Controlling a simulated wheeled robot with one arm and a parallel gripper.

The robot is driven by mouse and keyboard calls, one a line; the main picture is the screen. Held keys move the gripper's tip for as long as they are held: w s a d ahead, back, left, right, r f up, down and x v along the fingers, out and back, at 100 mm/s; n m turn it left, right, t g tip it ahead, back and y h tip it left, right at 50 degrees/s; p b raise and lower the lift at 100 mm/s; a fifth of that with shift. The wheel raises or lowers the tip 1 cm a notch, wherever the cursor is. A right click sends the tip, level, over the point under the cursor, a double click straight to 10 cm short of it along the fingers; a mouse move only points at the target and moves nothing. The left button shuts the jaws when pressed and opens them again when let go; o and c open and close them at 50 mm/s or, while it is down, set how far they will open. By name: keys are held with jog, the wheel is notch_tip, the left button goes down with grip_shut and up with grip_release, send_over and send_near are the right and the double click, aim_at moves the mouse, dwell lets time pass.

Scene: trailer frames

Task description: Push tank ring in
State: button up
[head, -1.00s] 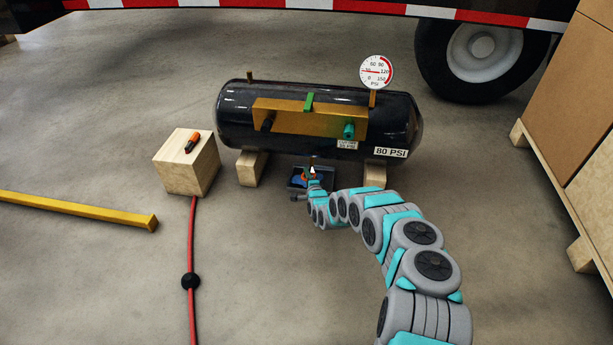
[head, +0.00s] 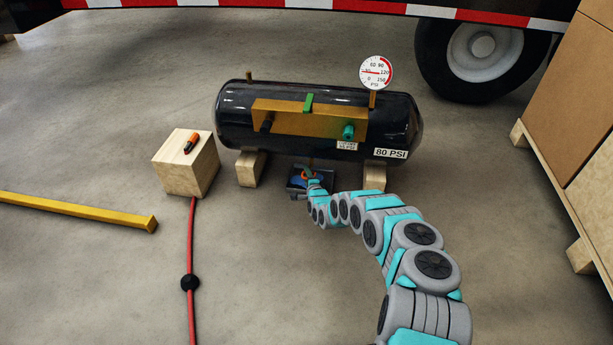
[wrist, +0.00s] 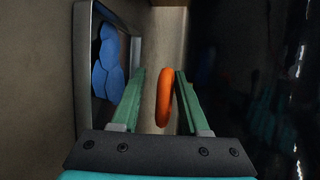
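The orange tank ring (wrist: 165,97) stands edge-on between the two green fingers of my gripper (wrist: 159,75) in the wrist view. There is a gap between the ring and the left finger; the ring is close to the right finger, and I cannot tell if they touch. The gripper is open around the ring. In the head view my gripper (head: 308,175) is low under the front of the black tank (head: 230,118), and the ring is too small to make out clearly. The tank shows as a dark surface (wrist: 245,70) at the right of the wrist view.
A grey-rimmed tray (wrist: 82,60) with blue pieces lies left of the fingers; it sits under the tank (head: 294,188). Wooden blocks (head: 250,168) support the tank. A wooden cube (head: 182,172) bears an orange-and-black item. A yellow bar (head: 75,209) and red hose (head: 193,240) lie left.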

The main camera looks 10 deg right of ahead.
jog(key=shift+r, duration=0.1)
jog(key=p+v, duration=0.1)
jog(key=v, duration=0.6)
jog(key=shift+s, duration=0.4)
dwell(0.4)
